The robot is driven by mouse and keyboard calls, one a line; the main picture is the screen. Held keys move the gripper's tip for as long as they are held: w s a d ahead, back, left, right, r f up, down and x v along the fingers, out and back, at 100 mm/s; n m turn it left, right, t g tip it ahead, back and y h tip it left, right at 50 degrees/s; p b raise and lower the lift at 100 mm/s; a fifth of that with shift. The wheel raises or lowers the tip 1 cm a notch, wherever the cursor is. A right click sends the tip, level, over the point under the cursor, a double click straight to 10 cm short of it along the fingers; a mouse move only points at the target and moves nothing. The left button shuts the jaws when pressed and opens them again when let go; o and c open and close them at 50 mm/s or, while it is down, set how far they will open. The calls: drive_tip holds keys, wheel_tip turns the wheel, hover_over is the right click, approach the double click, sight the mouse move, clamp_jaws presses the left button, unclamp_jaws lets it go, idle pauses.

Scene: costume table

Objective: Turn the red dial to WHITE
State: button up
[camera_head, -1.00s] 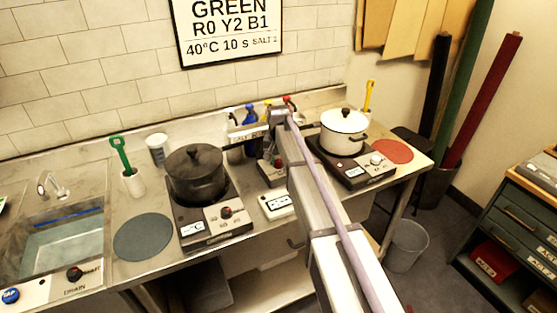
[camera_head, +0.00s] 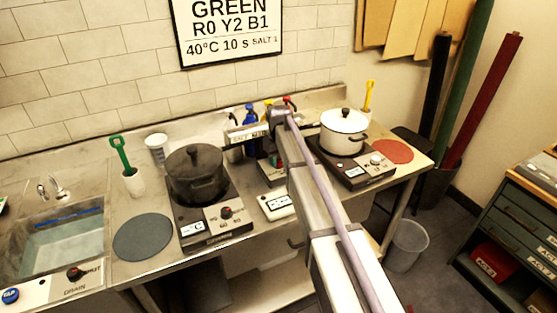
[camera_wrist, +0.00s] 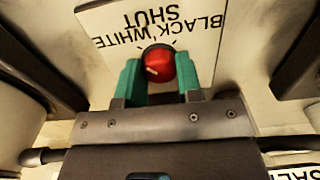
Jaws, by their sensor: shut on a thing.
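The red dial (camera_wrist: 158,63) sits on a white label plate (camera_wrist: 110,22) in the wrist view. The plate reads BLACK, WHITE and SHUT, and the lettering appears upside down. A pale pointer mark shows on the dial's lower left. My gripper (camera_wrist: 160,78) has its green fingertips on either side of the dial and is shut on it. In the head view my arm hides most of this spot, and I cannot make out the dial or its setting there.
A dark pot (camera_head: 196,178) on a hotplate stands left of my arm. A white pot (camera_head: 343,134) on another hotplate stands to the right. A white control box (camera_head: 277,206) lies just left of my arm. A grey round mat (camera_head: 143,237) lies on the bench.

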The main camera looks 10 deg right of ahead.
sight(279, 161)
idle(0.3)
drive_tip(key=o, duration=0.9)
drive_tip(key=shift+o, duration=0.2)
wheel_tip(279, 161, up, 11)
drive_tip(key=p, duration=1.1)
drive_tip(key=shift+f, duration=0.15)
drive_tip(key=s+f+m+b, duration=0.2)
drive_tip(key=s+f+b, duration=0.1)
drive_tip(key=s, duration=2.9)
drive_tip(key=shift+s+m, duration=0.4)
